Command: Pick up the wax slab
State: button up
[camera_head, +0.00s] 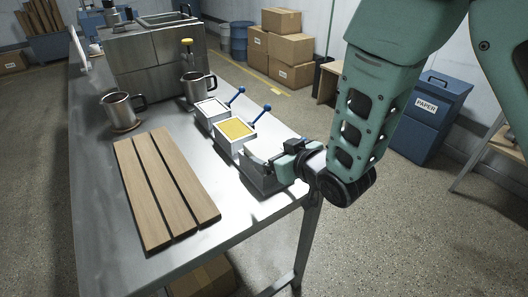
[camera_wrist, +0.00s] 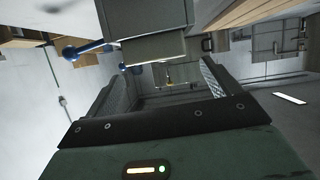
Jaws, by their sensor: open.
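The yellow slab (camera_head: 236,129), which looks like the wax slab, lies flat in the top of a pale box with a blue-knobbed handle on the metal table. My gripper (camera_head: 272,160) is at the table's right edge, just in front of that box and to its right, low over a grey block (camera_head: 258,180). In the wrist view my gripper (camera_wrist: 160,85) is open, with nothing clearly between its fingers. A grey box (camera_wrist: 152,48) is close beyond the fingertips. The yellow top does not clearly show in the wrist view.
A second box with a pale top (camera_head: 211,108) stands behind the yellow one. Wooden slats (camera_head: 165,190) lie at the table's front left. Two metal mugs (camera_head: 120,112) (camera_head: 195,88) stand farther back. A blue paper bin (camera_head: 428,115) is on the floor at right.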

aim_at(266, 150)
jog(key=shift+f+p+x, duration=0.2)
jog(key=shift+p+x, duration=0.6)
jog(key=shift+x, duration=1.9)
jog(key=shift+d, duration=0.1)
jog(key=c, duration=1.2)
